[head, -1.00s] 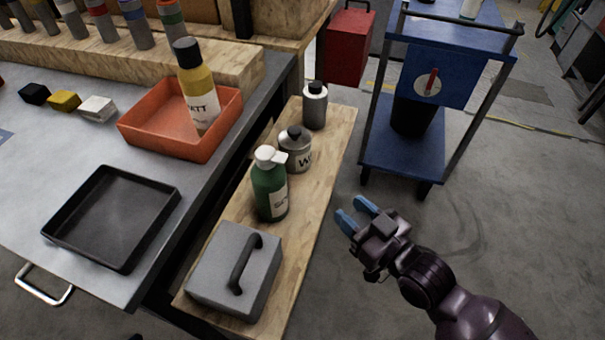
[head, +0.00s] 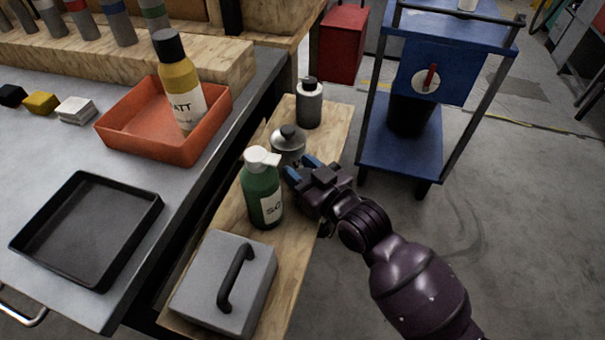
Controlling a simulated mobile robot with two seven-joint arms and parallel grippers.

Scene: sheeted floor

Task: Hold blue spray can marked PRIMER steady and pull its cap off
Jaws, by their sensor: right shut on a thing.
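No blue spray can marked PRIMER shows in the head view. My right gripper (head: 302,167) has its blue fingertips at the lower side of a squat silver can (head: 288,145) with a dark cap, on the wooden bench. It is shut on this can. The can stands upright, and my fingers hide its label. My left gripper is not in view.
A green pump bottle (head: 262,195) stands close to my right gripper, with a grey lidded box (head: 205,290) nearer. A grey bottle (head: 309,105) stands behind. The wooden bench (head: 325,125) adjoins a table with an orange tray (head: 215,125) and black tray (head: 140,240).

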